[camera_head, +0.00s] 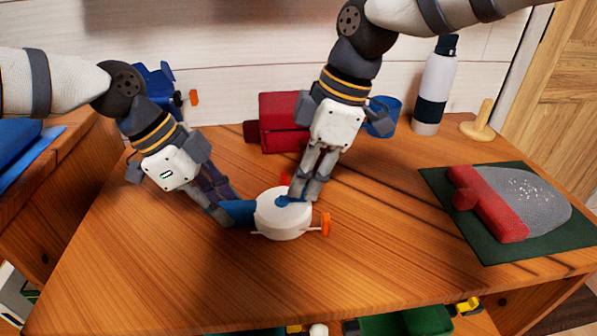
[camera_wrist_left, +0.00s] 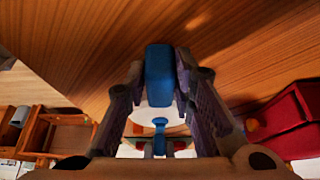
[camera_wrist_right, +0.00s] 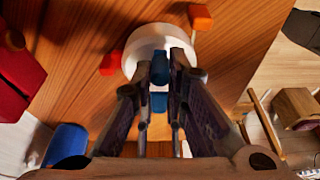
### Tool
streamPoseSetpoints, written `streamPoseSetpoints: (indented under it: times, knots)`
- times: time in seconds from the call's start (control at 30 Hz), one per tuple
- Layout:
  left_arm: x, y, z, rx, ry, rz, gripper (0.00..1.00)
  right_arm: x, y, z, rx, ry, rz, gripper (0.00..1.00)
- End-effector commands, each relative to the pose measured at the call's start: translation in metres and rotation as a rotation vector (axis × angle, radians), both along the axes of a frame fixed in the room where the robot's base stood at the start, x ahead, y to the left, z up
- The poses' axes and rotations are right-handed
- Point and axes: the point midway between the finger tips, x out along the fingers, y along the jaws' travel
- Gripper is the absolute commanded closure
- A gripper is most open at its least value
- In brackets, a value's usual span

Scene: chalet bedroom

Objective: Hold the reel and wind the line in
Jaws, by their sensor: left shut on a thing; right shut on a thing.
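The reel is a round white drum (camera_head: 283,216) with a blue handle (camera_head: 238,211) on its left side and a blue crank on top. It stands on the wooden table near the middle. My left gripper (camera_head: 228,211) is shut on the blue handle, which also shows between its fingers in the left wrist view (camera_wrist_left: 159,75). My right gripper (camera_head: 296,196) is shut on the blue crank (camera_wrist_right: 160,70) from above. An orange piece (camera_head: 326,224) sits at the drum's right side, and a red piece (camera_head: 285,179) shows behind it. The line itself is hard to make out.
A red box (camera_head: 281,118) and a blue cup (camera_head: 383,120) stand behind. A white bottle (camera_head: 435,85) and a wooden peg stand (camera_head: 480,124) are at the back right. A dark green mat (camera_head: 470,232) holds a red and grey item. The front table area is clear.

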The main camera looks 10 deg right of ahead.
Motion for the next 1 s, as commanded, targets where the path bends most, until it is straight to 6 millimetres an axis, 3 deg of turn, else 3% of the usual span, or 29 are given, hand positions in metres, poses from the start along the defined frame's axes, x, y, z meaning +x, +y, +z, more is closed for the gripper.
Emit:
streamPoseSetpoints:
  times: [0.03,0.1,0.13,0.43,0.73,1.0]
  knots:
    - [0.0,0.0,0.0,0.001,0.001,0.0,1.0,0.0,0.0,0.0,-0.001,0.0,0.0,0.84]
    - [0.0,0.0,0.0,0.001,0.001,0.0,1.0,0.0,0.0,0.0,-0.001,0.0,0.0,0.68]
    - [0.0,0.0,0.0,0.001,0.001,0.0,1.0,0.0,0.0,0.0,-0.001,0.0,0.0,0.65]
    - [0.0,0.0,0.0,0.001,0.001,0.0,1.0,0.0,-0.001,0.003,0.0,-0.001,-0.001,0.65]
    - [0.0,0.0,0.0,0.001,0.001,0.0,1.0,0.0,-0.016,0.052,0.001,-0.002,-0.002,0.65]
    - [0.0,0.0,0.0,0.0,0.001,0.0,1.0,-0.001,-0.018,0.058,0.0,0.001,-0.001,0.65]
